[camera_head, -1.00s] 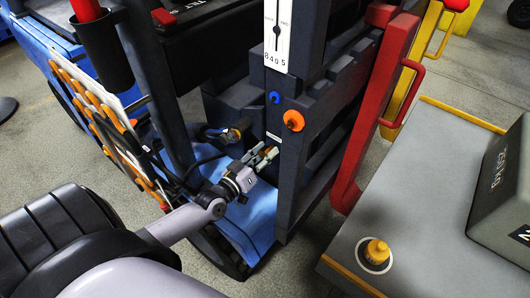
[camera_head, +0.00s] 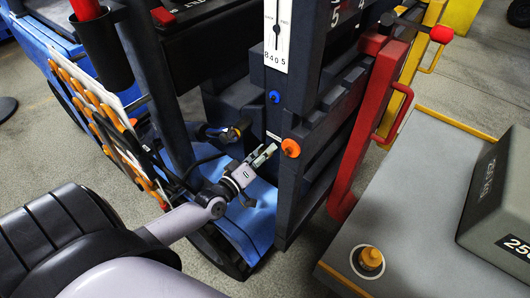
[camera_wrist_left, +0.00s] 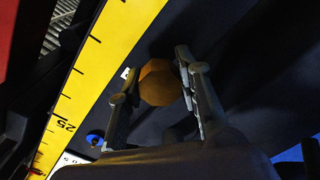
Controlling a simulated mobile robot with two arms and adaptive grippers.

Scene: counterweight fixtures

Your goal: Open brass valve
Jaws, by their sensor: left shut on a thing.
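The brass valve (camera_wrist_left: 160,82) shows in the left wrist view as a brown-orange faceted knob between my two fingers. My left gripper (camera_wrist_left: 158,92) is shut on it, with one finger on each side. In the head view my left gripper (camera_head: 263,154) reaches low against the dark mast (camera_head: 291,195), just left of an orange knob (camera_head: 291,148). My right gripper is not in view.
A blue knob (camera_head: 274,97) sits above, below a white scale plate (camera_head: 276,38). A red frame (camera_head: 379,115) stands right of the mast. Further right, a grey platform (camera_head: 420,200) carries a heavy grey block (camera_head: 500,195) and a yellow knob (camera_head: 371,258). Dark hoses pass left of my gripper.

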